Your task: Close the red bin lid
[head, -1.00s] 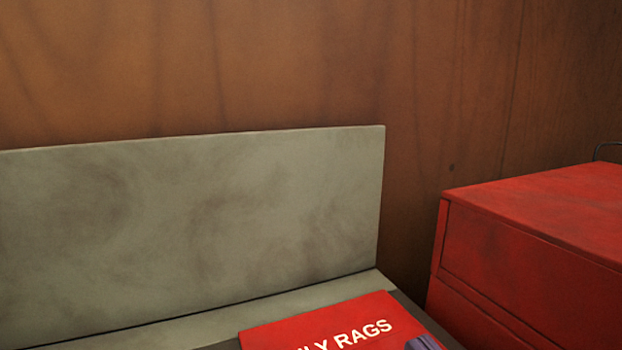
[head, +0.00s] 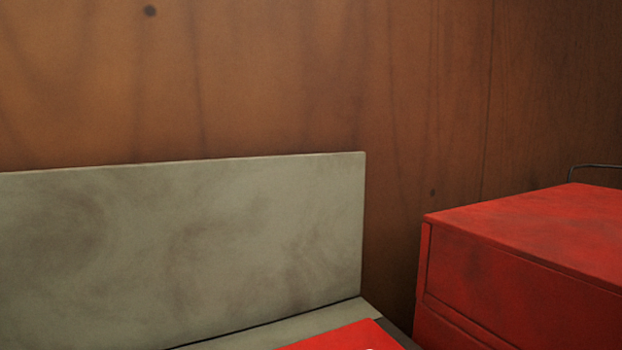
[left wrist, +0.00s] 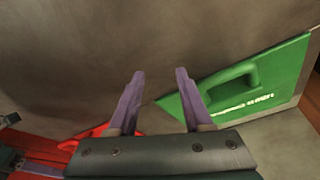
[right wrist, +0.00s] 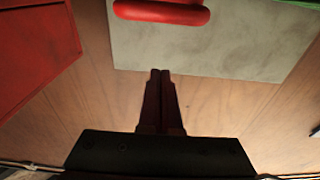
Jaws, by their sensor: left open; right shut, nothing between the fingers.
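The red lid (head: 345,338) shows only as a sliver at the bottom edge of the head view, in front of the grey upright panel. Whether it is fully closed cannot be told. A red piece, likely part of it, shows in the left wrist view (left wrist: 92,134) behind and left of the left fingers. A red handle-like bar (right wrist: 160,12) is at the top of the right wrist view, beyond the fingertips. My left gripper (left wrist: 160,73) is open and empty, facing grey surface. My right gripper (right wrist: 160,72) is shut and empty, apart from the bar.
A green lid with a handle (left wrist: 250,95) lies just right of my left fingers. The grey panel (head: 200,250) stands before a brown wooden wall (head: 270,80). A red cabinet (head: 530,260) stands at the right, and red shows at left in the right wrist view (right wrist: 35,50).

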